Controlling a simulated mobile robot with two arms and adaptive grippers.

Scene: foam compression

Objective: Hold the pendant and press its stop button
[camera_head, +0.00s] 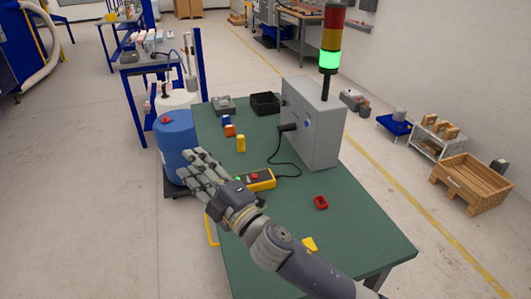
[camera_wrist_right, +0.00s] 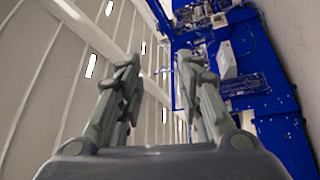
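A yellow pendant (camera_head: 262,180) with a red button (camera_head: 255,176) on top lies on the green table, partly hidden behind my right gripper. A black coiled cable runs from it to the grey cabinet (camera_head: 318,130). My right gripper (camera_head: 190,166) is to the left of the pendant, between it and the blue drum, above the table's left edge. In the right wrist view, the fingers of that gripper (camera_wrist_right: 160,64) are spread apart with nothing between them. My left gripper is not in view.
A blue drum (camera_head: 175,138) stands at the table's left. On the green table (camera_head: 345,235) lie a red piece (camera_head: 321,202), a yellow piece (camera_head: 310,244), a yellow cylinder (camera_head: 241,144) and a black bin (camera_head: 265,103). A stack light (camera_head: 330,50) glows green.

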